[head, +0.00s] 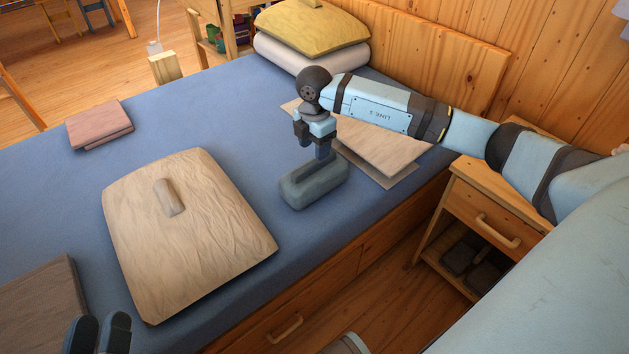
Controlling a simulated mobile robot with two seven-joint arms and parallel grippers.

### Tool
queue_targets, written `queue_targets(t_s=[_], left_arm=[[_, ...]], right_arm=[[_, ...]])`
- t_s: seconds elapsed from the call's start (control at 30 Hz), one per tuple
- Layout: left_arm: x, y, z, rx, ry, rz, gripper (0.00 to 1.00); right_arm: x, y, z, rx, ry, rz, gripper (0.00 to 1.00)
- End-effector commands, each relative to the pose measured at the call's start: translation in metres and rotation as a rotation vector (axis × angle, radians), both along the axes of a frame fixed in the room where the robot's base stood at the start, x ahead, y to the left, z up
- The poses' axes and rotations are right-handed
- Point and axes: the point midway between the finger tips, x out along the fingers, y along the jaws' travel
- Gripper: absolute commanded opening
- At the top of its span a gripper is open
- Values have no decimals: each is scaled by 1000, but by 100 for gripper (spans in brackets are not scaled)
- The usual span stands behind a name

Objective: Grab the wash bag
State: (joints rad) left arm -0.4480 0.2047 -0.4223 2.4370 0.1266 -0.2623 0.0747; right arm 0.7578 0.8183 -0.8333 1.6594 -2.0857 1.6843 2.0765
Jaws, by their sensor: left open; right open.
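The wash bag appears to be the grey-green, rounded box-like bag (318,190) on the blue bed, near its front right edge. My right gripper (314,152) points down over it, with its fingers at the bag's top. The fingers partly cover the far side of the bag, and I cannot tell whether they touch it. The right gripper is open. My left gripper (99,328) is at the bottom left edge of the view, open and empty, far from the bag.
A beige cushion (200,240) with a small roll lies left of the bag. Flat beige sheets (385,150) lie behind it. A folded pink cloth (98,124), brown folded item (45,310) and yellow pillow (312,30) are on the bed. A nightstand (480,215) stands right.

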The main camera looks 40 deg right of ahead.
Motion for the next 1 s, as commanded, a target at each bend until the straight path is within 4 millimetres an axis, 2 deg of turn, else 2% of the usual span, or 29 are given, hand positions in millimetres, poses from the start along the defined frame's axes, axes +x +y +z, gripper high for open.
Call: queue_targets(t_s=[0.13,0.3,0.6,0.67,0.83,0.87,1.0], left_arm=[[1,-1,-21,24,44,-15,43],[2,-3,-34,48,88,-30,43],[2,-3,-35,54,99,-34,43],[2,-3,-35,53,98,-33,43],[2,-3,-35,53,98,-33,43],[2,-3,-35,53,98,-33,43],[2,-3,-34,53,97,-33,43]], right_arm=[[-4,2,-27,0,3,1,53],[-4,2,-46,0,1,1,53],[-4,2,-49,0,1,1,53],[-4,2,-49,1,1,1,42],[-4,2,-49,1,1,1,3],[-4,2,-49,1,1,1,0],[-4,2,-49,1,0,1,0]])
